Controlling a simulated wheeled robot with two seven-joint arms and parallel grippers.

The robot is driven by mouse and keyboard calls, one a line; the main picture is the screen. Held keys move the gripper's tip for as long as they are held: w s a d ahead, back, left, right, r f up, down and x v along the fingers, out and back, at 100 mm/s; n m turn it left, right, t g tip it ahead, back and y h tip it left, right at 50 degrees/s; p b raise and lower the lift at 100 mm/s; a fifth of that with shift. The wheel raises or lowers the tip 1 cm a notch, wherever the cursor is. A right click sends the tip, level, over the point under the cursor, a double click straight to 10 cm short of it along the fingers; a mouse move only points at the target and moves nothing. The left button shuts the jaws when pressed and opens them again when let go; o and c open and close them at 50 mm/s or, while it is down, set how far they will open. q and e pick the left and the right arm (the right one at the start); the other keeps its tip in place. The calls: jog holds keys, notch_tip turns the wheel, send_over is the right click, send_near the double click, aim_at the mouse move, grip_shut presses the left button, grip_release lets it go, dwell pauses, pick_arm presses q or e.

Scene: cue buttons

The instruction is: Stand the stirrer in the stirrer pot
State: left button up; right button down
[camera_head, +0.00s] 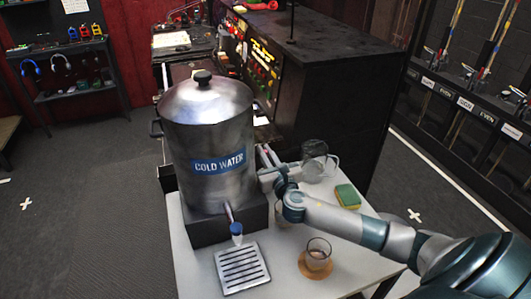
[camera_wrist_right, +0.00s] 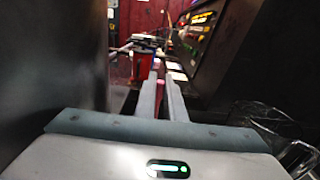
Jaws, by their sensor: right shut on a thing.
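My right gripper (camera_head: 267,157) reaches in behind the right side of the steel urn, above the white table. It is shut on a thin thing, which I take for the stirrer. Only a small pinkish bit of the stirrer (camera_wrist_right: 157,65) shows between the fingertips in the right wrist view, where the gripper (camera_wrist_right: 163,82) points away from the camera. The rest of the stirrer is hidden by the fingers. I cannot make out the stirrer pot for certain; the urn hides part of the table behind it. My left gripper is not in view.
The urn (camera_head: 207,125) marked COLD WATER stands close left of my gripper. A clear glass vessel (camera_head: 314,151) and a green-yellow sponge (camera_head: 348,196) are to its right. A glass (camera_head: 318,252) on a coaster and a drip tray (camera_head: 242,268) stand at the table's front.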

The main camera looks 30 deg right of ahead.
dwell(0.4)
jog(key=c, duration=1.8)
grip_release()
jog(key=shift+o, duration=0.2)
jog(key=shift+s, duration=0.1)
jog(key=b+v, duration=0.4)
jog(key=v, duration=1.3)
jog(key=shift+s, duration=0.15)
